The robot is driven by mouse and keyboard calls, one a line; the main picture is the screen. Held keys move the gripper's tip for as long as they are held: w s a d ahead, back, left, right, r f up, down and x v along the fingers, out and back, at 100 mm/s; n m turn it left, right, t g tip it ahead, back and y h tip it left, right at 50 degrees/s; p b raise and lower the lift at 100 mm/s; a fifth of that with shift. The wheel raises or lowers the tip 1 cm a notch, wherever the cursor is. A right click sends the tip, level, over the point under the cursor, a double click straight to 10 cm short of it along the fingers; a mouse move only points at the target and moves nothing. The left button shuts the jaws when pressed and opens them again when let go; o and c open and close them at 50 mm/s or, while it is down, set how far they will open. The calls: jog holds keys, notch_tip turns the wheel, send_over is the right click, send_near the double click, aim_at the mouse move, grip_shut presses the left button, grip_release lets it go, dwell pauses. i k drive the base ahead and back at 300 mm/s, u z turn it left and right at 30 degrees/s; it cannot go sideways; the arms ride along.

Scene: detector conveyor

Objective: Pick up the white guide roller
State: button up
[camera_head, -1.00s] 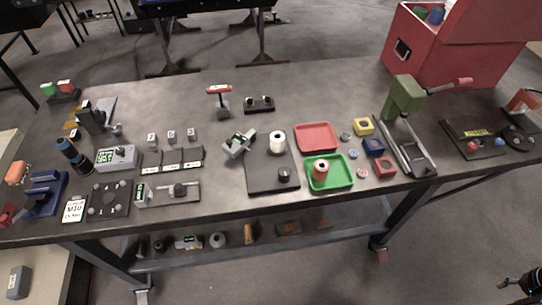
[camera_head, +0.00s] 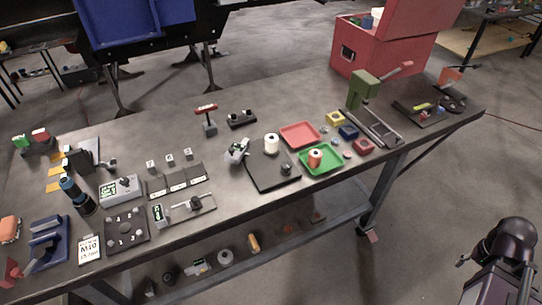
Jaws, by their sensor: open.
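The white guide roller (camera_head: 271,145) stands upright on a dark plate (camera_head: 262,176) near the middle of the workbench. A dark hole shows in its top. A black knob (camera_head: 286,169) sits on the same plate, in front of the roller and to its right. An orange roller with a pale top (camera_head: 314,159) stands in the green tray (camera_head: 330,167) just right of the plate. My gripper (camera_head: 490,262) is at the lower right, off the bench and far from the roller. It is open, and nothing shows in it; its fingers are small and dark in the picture.
A grey device (camera_head: 237,151) stands close left of the roller. A red tray (camera_head: 300,134) lies behind the green tray. A green press (camera_head: 364,88) stands further right, with a red box (camera_head: 385,50) behind it.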

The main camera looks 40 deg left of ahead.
aim_at(272, 143)
jog(key=z, duration=0.15)
jog(key=k, duration=0.9)
jog(key=u, duration=2.25)
jog(key=i, duration=1)
